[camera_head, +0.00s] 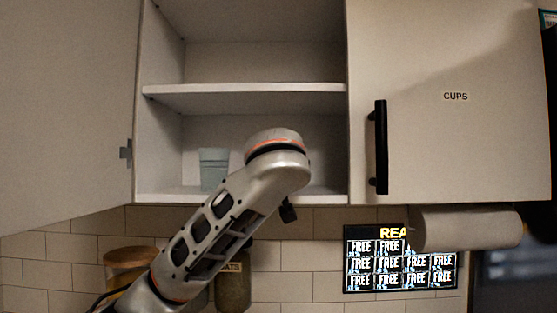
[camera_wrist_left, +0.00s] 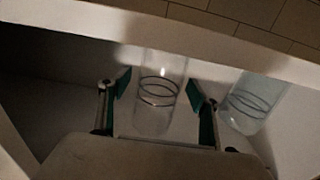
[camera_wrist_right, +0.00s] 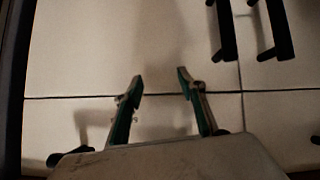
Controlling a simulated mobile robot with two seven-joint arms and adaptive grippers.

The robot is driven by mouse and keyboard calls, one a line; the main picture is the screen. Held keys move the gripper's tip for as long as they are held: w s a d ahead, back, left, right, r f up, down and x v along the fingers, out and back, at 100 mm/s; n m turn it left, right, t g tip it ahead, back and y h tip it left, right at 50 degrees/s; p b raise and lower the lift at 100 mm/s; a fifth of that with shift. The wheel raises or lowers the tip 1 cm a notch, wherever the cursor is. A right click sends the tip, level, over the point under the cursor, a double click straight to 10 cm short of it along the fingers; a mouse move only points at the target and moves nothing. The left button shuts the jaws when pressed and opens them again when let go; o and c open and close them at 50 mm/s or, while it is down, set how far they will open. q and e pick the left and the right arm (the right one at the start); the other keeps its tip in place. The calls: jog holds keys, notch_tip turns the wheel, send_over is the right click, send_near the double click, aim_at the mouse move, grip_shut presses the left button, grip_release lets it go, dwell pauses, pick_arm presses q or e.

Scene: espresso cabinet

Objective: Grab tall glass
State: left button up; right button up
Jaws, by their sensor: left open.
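In the left wrist view a clear tall glass (camera_wrist_left: 158,104) with dark rings stands on the cabinet shelf. My left gripper (camera_wrist_left: 158,90) is open, with one finger on each side of this glass; I cannot tell if either finger touches it. A second, bluish ringed glass (camera_wrist_left: 252,100) stands to the right, outside the fingers. In the head view a pale blue glass (camera_head: 213,168) is on the lower shelf, left of my left arm, which hides the shelf behind it and my left gripper. My right gripper (camera_wrist_right: 160,84) is open and empty in front of pale cabinet fronts.
The upper shelf (camera_head: 245,95) looks empty. The left cabinet door (camera_head: 65,110) stands open; the right door (camera_head: 455,130) marked CUPS is shut. A paper roll (camera_head: 465,228) hangs below it. Jars (camera_head: 233,290) stand under the cabinet. Black handles (camera_wrist_right: 270,30) show in the right wrist view.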

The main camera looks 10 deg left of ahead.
pick_arm(q)
jog(key=shift+w, duration=0.35)
jog(key=c, duration=1.4)
jog(key=shift+a, duration=0.15)
